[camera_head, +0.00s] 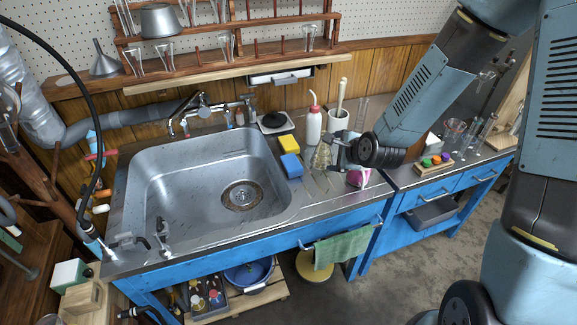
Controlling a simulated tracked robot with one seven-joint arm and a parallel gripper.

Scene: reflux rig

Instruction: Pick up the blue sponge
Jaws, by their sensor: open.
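The blue sponge (291,166) lies on the metal counter just right of the sink basin. A yellow sponge (288,144) lies right behind it. My gripper (335,152) is open and hangs to the right of the blue sponge, apart from it. A glass flask (322,158) stands close to the gripper's fingers; I cannot tell whether they touch it.
The sink (205,180) with its faucet (200,108) is left of the sponges. A green towel (343,248) hangs from the front rail.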

